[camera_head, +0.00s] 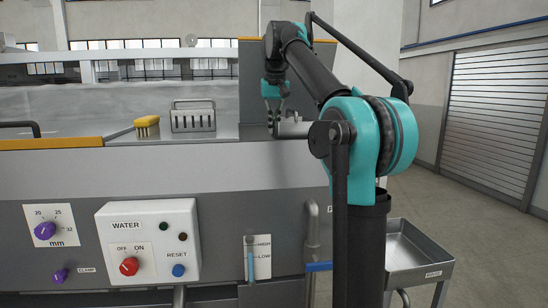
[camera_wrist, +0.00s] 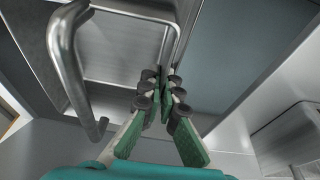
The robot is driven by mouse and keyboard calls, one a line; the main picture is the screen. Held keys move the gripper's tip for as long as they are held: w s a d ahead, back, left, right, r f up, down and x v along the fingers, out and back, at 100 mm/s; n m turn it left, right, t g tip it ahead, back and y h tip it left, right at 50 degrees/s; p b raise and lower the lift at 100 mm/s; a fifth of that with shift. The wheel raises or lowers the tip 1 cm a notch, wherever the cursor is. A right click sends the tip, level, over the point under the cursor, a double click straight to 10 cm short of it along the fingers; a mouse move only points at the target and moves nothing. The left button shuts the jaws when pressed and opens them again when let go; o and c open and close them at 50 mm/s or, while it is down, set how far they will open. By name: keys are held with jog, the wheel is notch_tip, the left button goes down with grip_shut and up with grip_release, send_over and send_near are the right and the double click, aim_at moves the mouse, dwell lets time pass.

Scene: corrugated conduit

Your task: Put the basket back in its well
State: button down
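A grey metal basket (camera_head: 194,120) with slots in its front and a raised wire handle stands on the machine's deck, left of my gripper. My gripper (camera_head: 275,118) points down at the deck's right end, apart from this basket. In the wrist view, my green fingers (camera_wrist: 160,92) come close together at their dark-knobbed tips. A thin metal bar (camera_wrist: 168,45) runs down to the tips; I cannot tell whether they touch it. I cannot make out the well for certain.
A yellow brush (camera_head: 147,125) lies left of the basket. A thick bent metal tube (camera_wrist: 70,60) stands close left of my fingers. The machine front carries a white water control box (camera_head: 150,241). A metal tray cart (camera_head: 414,247) stands at the lower right, with open floor beyond.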

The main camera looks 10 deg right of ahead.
aim_at(275, 121)
notch_tip(275, 121, down, 10)
jog(key=shift+f, duration=0.2)
dwell(0.4)
jog(key=c, duration=2.3)
grip_release()
jog(key=shift+f, duration=0.15)
jog(key=o, duration=0.6)
jog(key=v, duration=1.2)
